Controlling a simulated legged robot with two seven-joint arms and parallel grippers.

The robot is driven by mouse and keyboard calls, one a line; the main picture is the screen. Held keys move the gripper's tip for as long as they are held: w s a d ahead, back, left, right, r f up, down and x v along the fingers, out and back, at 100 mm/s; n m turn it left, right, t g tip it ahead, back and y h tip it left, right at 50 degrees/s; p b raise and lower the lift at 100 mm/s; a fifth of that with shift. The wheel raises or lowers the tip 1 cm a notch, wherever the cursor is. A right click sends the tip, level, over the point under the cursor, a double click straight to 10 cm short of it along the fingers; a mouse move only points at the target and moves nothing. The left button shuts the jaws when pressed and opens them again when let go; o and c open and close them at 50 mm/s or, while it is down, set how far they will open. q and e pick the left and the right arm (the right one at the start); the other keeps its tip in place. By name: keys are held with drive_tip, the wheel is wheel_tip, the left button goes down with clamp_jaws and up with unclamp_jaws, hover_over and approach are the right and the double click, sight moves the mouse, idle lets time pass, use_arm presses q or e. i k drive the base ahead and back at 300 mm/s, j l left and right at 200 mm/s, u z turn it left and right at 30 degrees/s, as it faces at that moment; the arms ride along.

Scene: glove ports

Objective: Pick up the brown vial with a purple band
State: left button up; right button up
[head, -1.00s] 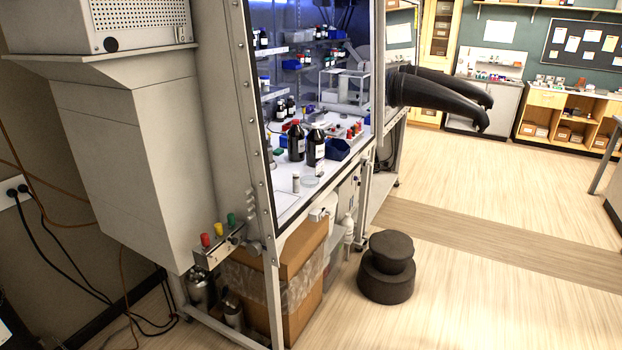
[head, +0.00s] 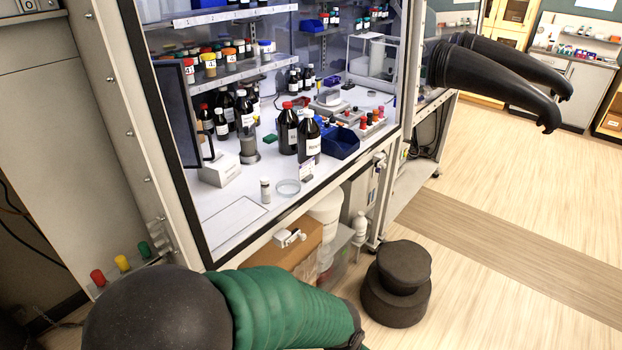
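I cannot make out a brown vial with a purple band for certain. A small capped vial (head: 265,190) with a pale label stands upright near the front of the white cabinet floor, but its band colour is too small to tell. Several small vials with red and orange caps stand in a rack (head: 372,124) behind the blue bin. Neither of my grippers is in view.
A glass dish (head: 288,187) lies beside the small vial. Large brown bottles (head: 288,130) and a blue bin (head: 341,143) stand behind it. A white box (head: 220,168) is at left. Black glove sleeves (head: 490,72) stick out at right. A dark round stool (head: 397,285) stands on the floor.

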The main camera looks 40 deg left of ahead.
sight(266, 185)
drive_tip(key=i+l+u, duration=0.1)
drive_tip(key=i+u, duration=0.25)
drive_tip(key=i+l+u, duration=0.2)
drive_tip(key=i+u, duration=0.15)
drive_tip(key=i, duration=0.2)
